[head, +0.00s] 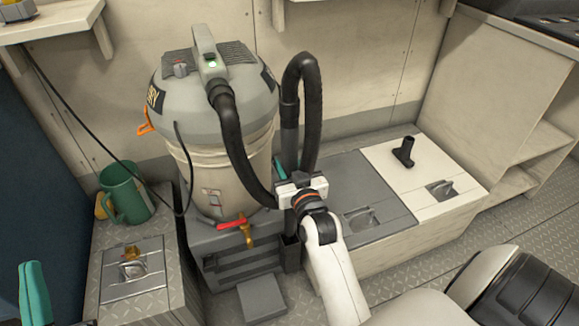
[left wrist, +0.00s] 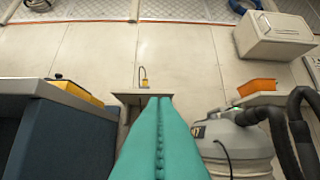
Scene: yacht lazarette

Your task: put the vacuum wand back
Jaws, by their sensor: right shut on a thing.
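The grey vacuum wand (head: 289,128) stands upright beside the vacuum (head: 222,115), its top joined to the looping black hose (head: 313,95). My right gripper (head: 291,185) is shut around the wand's lower part. A dark square holder (head: 291,255) stands below the gripper, at the side of the grey vacuum base (head: 222,262). The gripper hides the wand's lower section, and I cannot tell how far its end is in the holder. My left gripper (head: 35,292) is at the lower left; its teal fingers (left wrist: 160,140) meet along a seam, with nothing seen between them.
A green mug (head: 123,195) stands on a metal locker (head: 133,278) left of the vacuum. A black nozzle (head: 404,152) lies on the white hatch (head: 425,182) at right. A red-handled valve (head: 236,222) sticks out at the vacuum's front. A shelf (head: 50,22) is above left.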

